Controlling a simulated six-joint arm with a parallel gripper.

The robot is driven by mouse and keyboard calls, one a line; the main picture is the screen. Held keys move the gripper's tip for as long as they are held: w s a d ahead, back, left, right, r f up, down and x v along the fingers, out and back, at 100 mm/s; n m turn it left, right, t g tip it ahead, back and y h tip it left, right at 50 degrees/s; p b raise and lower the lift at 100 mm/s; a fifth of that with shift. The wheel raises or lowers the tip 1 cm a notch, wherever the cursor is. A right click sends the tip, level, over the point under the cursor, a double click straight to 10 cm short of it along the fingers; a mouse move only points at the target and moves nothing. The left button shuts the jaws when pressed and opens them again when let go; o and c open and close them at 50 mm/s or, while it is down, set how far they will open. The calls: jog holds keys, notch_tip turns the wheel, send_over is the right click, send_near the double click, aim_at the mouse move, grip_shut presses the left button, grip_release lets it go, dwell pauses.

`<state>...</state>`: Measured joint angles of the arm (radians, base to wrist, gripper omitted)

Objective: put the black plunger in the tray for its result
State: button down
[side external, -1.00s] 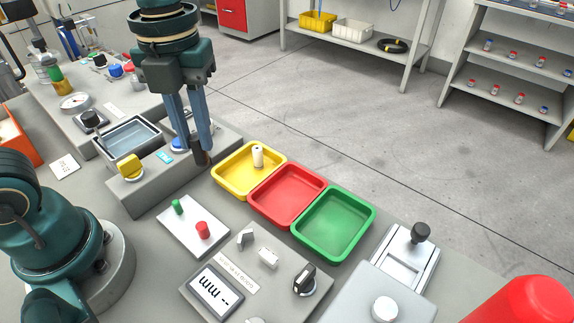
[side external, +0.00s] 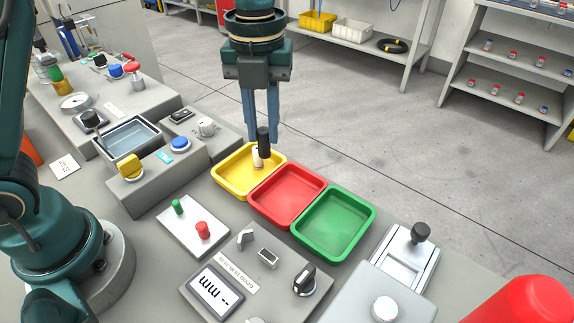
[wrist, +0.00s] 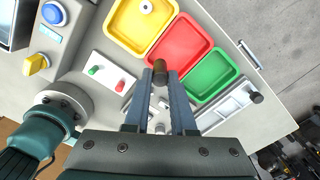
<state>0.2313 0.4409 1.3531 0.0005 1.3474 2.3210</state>
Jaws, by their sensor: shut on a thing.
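The black plunger (side external: 264,143) is held upright between the fingertips of my gripper (side external: 262,132), which is shut on it. In the side view it hangs in front of the yellow tray (side external: 222,178), partly covering the white plunger (side external: 257,158) standing there. In the wrist view, the black plunger (wrist: 159,72) shows at the fingertips, across the near edge of the red tray (wrist: 172,20). The red tray (side external: 262,216) and green tray (side external: 310,246) are empty. The white plunger also shows in the yellow tray in the wrist view (wrist: 146,7).
A white plate with a green peg (side external: 177,206) and a red peg (side external: 203,230) lies left of the trays. A gauge block with a display (side external: 215,291) is in front. A raised block with a blue button (side external: 180,144) stands at left.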

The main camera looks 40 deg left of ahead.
jog(key=shift+s+d+f, duration=0.15)
jog(key=shift+d+f, duration=1.5)
jog(key=shift+s+d+f, duration=0.2)
jog(key=shift+d+f, duration=1.45)
jog(key=shift+f, duration=0.05)
jog(key=shift+s+d+f, duration=0.15)
jog(key=shift+d+f, duration=1.5)
jog(key=c, duration=0.8)
grip_release()
jog(key=shift+f, duration=0.1)
jog(key=shift+o, duration=0.2)
